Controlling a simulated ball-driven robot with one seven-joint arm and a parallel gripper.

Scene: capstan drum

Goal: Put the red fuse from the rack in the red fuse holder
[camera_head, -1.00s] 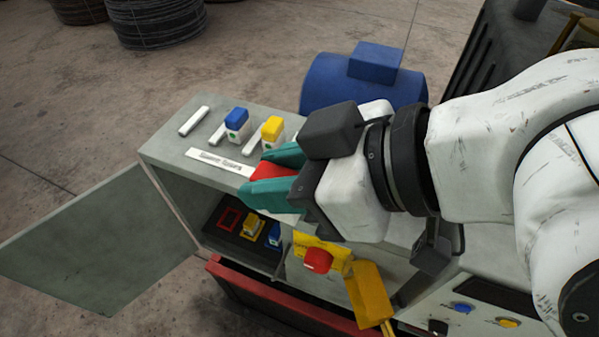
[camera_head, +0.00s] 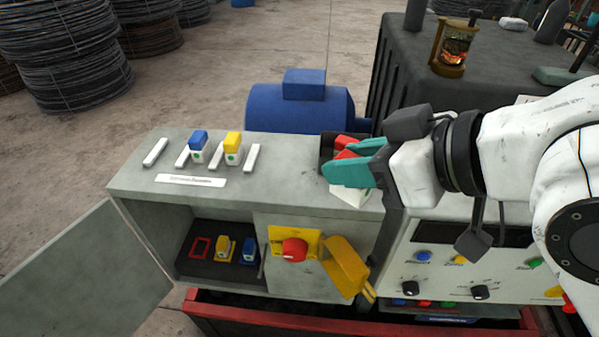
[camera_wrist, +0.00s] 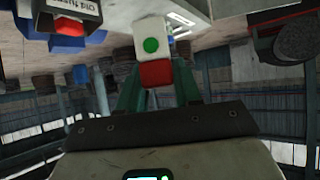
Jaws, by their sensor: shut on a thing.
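My gripper (camera_head: 350,166), with teal fingers, is shut on the red fuse, over the right part of the grey cabinet's top. The wrist view shows the fuse's red cap (camera_wrist: 155,74) between the fingers and its white body with a green dot (camera_wrist: 151,45). The red fuse holder (camera_head: 201,248) is an empty red frame at the left inside the open cabinet, below and left of my gripper. The rack's white rails (camera_head: 252,158) stand on the cabinet top, with a blue fuse (camera_head: 198,146) and a yellow fuse (camera_head: 232,148) among them.
A dark bin (camera_head: 327,146) lies behind my gripper, with something red in it. The cabinet door (camera_head: 90,275) hangs open left. A red knob (camera_head: 294,250) and yellow lever (camera_head: 345,266) stick out in front.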

